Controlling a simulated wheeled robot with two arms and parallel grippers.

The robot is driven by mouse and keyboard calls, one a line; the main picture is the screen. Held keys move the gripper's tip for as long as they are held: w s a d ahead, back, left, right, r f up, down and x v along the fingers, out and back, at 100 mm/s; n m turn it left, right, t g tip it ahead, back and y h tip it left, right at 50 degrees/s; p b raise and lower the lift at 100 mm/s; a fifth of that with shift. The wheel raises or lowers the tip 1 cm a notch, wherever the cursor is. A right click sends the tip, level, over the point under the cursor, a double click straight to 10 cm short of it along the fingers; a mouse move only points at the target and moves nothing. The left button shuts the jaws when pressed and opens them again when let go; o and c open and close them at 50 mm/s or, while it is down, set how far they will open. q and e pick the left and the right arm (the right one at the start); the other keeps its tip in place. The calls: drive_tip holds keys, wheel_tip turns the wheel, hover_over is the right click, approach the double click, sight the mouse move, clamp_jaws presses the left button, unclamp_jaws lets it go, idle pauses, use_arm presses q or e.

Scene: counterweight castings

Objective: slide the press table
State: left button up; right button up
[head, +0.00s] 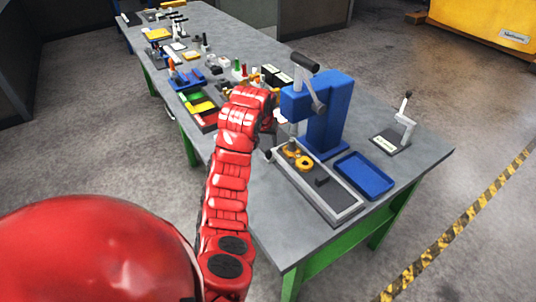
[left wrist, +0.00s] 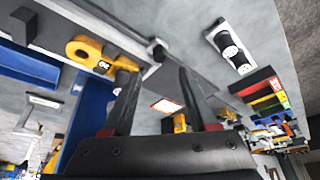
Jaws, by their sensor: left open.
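The press table is a grey sliding bed (head: 338,200) in front of the blue press (head: 322,115). It carries yellow castings (head: 298,158) and a small dark block (head: 322,181). A dark round knob (head: 268,155) sits at its left end. In the left wrist view the table's edge (left wrist: 105,28), a yellow casting (left wrist: 90,50) and the knob (left wrist: 157,50) show. My left gripper (left wrist: 157,72) is open and empty, its fingertips to either side of the knob and apart from it in the picture. In the head view the arm mostly hides this gripper. My right gripper is out of view.
A blue tray (head: 363,175) lies right of the press table. A lever device (head: 395,130) stands near the right edge. Red, yellow and green bins (head: 203,108) and several small parts fill the bench to the left. The front strip of the bench (head: 270,215) is bare.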

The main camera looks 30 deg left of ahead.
sight(268, 152)
use_arm(q)
drive_tip(key=b+x, duration=0.1)
drive_tip(key=x, duration=0.4)
drive_tip(key=shift+d+f, duration=0.1)
drive_tip(key=shift+f, duration=0.1)
drive_tip(key=shift+w+f, duration=0.25)
drive_tip(key=shift+w, duration=0.05)
drive_tip(key=shift+p+x, duration=0.45)
drive_tip(key=shift+x, duration=0.5)
drive_tip(key=shift+s, duration=0.1)
clamp_jaws()
